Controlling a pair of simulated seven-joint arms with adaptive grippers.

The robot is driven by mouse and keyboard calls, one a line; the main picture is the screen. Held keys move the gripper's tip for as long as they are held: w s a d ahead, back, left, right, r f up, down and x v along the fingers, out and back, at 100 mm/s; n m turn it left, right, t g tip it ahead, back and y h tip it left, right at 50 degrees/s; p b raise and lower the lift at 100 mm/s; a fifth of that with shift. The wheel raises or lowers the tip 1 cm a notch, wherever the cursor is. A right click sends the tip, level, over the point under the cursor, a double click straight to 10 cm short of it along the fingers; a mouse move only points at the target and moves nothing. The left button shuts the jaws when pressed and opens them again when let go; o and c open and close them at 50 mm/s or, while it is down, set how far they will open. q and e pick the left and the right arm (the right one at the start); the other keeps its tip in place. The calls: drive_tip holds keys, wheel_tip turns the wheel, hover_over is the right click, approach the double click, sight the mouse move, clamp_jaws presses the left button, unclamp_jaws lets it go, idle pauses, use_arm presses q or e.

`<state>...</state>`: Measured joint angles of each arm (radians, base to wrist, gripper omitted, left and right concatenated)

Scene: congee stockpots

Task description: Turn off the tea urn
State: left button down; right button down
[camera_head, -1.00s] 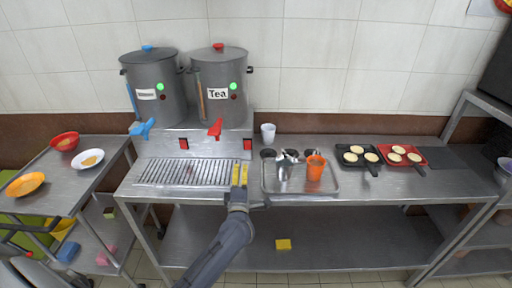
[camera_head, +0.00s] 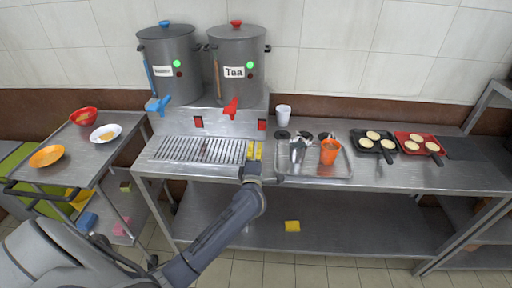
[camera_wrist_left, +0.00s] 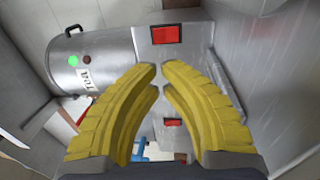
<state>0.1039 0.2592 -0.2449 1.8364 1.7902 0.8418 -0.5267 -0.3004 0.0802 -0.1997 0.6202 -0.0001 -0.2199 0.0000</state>
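The tea urn (camera_head: 234,88) is a grey pot with a red lid, a "Tea" label and a bright green light, on a metal stand at the back wall. Its red tap (camera_head: 231,107) sticks out below. The red switch (camera_head: 262,125) is on the stand front, right of the tap; it also shows at the top of the left wrist view (camera_wrist_left: 165,34). My left gripper (camera_head: 254,150) is in front of and below this switch, apart from it. Its yellow fingers (camera_wrist_left: 159,78) are empty with a narrow gap between them. My right gripper is not in view.
A second urn (camera_head: 172,82) with a blue tap (camera_head: 158,104) stands left, with its own red switch (camera_head: 198,122). A drip grille (camera_head: 200,150) lies below the taps. A metal tray (camera_head: 345,168) with an orange cup (camera_head: 329,151) and a white cup (camera_head: 283,116) are to the right.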

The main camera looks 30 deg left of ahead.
sight(259, 122)
use_arm(q)
drive_tip(key=x, duration=1.1)
drive_tip(key=shift+w+a, duration=0.1)
drive_tip(key=shift+w, duration=0.05)
drive_tip(key=shift+w+a+r, duration=0.25)
drive_tip(key=shift+w+r, duration=0.1)
drive_tip(key=shift+w, duration=0.15)
drive_tip(key=shift+w+a+r, duration=0.15)
drive_tip(key=shift+r, duration=0.05)
idle(0.6)
drive_tip(key=shift+s+d, duration=0.3)
drive_tip(key=shift+s, duration=0.1)
drive_tip(key=r+v, duration=0.1)
drive_tip(key=v, duration=1.2)
drive_tip(key=shift+s+r, duration=0.2)
drive_tip(key=shift+r, duration=0.35)
drive_tip(key=shift+d, duration=0.1)
